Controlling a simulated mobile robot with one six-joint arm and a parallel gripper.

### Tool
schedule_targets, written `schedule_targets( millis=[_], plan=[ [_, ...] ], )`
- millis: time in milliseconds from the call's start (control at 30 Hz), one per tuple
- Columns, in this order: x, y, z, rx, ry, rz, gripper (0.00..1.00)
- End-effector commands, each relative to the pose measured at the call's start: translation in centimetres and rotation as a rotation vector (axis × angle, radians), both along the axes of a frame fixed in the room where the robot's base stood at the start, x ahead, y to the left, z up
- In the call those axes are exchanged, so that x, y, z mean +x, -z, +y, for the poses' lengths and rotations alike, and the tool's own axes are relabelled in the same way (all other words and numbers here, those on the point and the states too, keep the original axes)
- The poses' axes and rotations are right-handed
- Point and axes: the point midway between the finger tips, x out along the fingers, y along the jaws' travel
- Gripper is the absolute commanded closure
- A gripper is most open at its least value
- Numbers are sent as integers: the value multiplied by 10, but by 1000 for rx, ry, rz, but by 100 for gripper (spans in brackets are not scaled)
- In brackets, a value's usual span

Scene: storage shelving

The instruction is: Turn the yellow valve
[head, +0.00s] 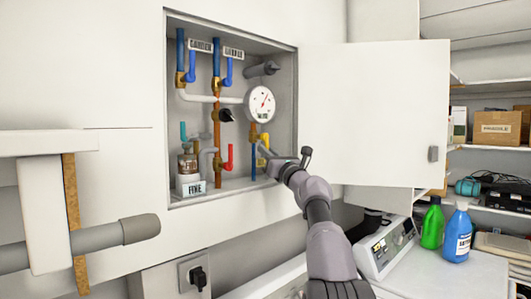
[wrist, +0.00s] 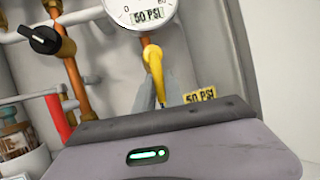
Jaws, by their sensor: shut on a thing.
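The yellow valve (head: 264,142) is a bent yellow lever on the pipework at the right of the wall cabinet, below the round white gauge (head: 260,104). In the wrist view the yellow valve (wrist: 153,68) hangs down from under the gauge, its lower end close in front of my gripper. My gripper (head: 266,154) reaches into the cabinet from the lower right and is shut on the yellow valve. In the wrist view my gripper (wrist: 160,106) shows translucent fingers around the lever's lower end; its body hides the view below.
A red valve handle (head: 228,158) stands to the left, with a black knob (head: 225,115) above it. Blue handles (head: 227,74) are higher up. The open cabinet door (head: 375,115) is on the right.

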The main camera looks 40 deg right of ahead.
Motion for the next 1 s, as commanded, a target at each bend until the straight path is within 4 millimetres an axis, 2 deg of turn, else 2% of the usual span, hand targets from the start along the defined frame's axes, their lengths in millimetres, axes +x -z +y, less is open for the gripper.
schedule_targets(
  millis=[300,767,800,867,1000],
  plan=[
    [0,-2,-3,-77,0,-13,100],
    [0,-2,-3,-84,0,-15,100],
    [0,-2,-3,-84,0,-15,79],
    [0,-2,-3,-84,0,-14,67],
    [0,-1,-4,-83,1,-13,65]
  ],
)
